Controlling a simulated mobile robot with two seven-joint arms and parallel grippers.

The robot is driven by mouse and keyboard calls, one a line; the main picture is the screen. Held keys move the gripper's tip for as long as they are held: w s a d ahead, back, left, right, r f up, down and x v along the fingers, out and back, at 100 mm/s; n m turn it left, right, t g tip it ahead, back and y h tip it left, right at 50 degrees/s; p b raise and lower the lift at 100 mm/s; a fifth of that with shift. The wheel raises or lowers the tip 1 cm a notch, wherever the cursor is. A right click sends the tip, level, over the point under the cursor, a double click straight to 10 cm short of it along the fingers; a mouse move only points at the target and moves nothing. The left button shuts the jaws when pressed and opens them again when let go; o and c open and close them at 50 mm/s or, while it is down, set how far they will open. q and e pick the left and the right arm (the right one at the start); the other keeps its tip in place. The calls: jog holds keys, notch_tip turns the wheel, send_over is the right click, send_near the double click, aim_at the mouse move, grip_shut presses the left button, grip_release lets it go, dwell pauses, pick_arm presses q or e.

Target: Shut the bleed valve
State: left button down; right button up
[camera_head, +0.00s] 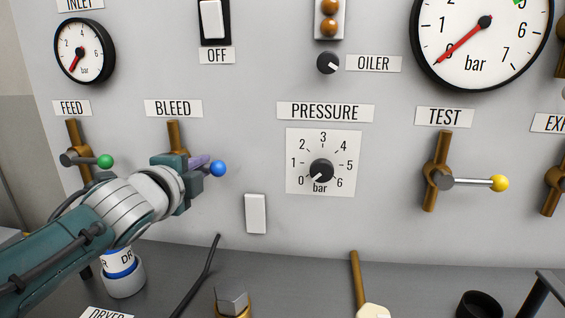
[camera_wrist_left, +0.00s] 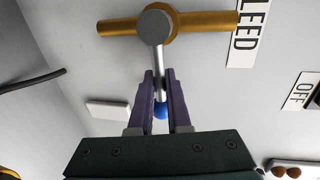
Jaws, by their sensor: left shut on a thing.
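The bleed valve (camera_head: 174,132) sits on a vertical brass pipe under the BLEED label (camera_head: 173,108). Its lever ends in a blue knob (camera_head: 218,169) and points right, across the pipe. My left gripper (camera_head: 201,164) is at this lever and hides most of it and the valve body in the head view. In the left wrist view, the purple fingers (camera_wrist_left: 160,95) are shut on the metal lever (camera_wrist_left: 158,75), with the blue knob (camera_wrist_left: 161,111) between them nearer the palm. The brass pipe (camera_wrist_left: 195,22) and round hub show beyond. My right gripper is not in view.
The FEED valve with its green knob (camera_head: 105,162) is close left, partly behind my left arm. The pressure dial (camera_head: 321,171) and the TEST valve with its yellow knob (camera_head: 499,183) are to the right. A dryer bottle (camera_head: 123,277) stands below my arm.

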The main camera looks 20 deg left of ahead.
pick_arm(q)
jog(key=shift+r, duration=0.1)
jog(key=c, duration=0.9)
grip_release()
jog(key=shift+o, duration=0.2)
jog(key=p+v, duration=0.1)
jog(key=v, duration=0.9)
jog(key=shift+p, duration=0.3)
